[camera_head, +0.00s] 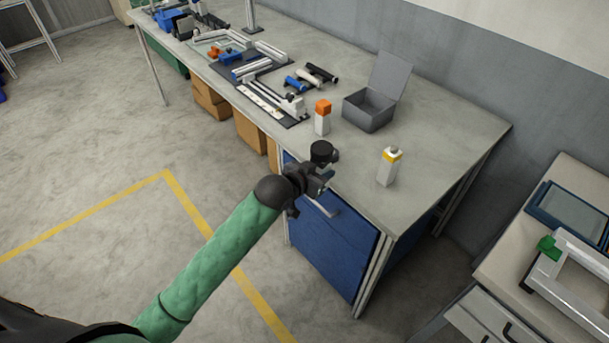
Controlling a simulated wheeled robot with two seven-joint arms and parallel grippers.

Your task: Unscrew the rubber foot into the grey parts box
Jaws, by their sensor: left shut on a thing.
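The grey parts box (369,112) stands on the workbench with its lid (390,73) raised at the back. No contents can be made out inside it. My left gripper (322,172) is at the bench's front edge, nearer to me and left of the box. It is shut on a short black round piece (322,151), which looks like the rubber foot. The piece sits at the far end of the gripper, apart from the box. The fingers are small and partly hidden by the wrist. My right gripper is not in view.
A yellow-banded white bottle (389,166) stands to the right. Dark and blue rollers (316,75) and a framed device (265,98) lie further left. The bench's right end (460,135) is clear.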

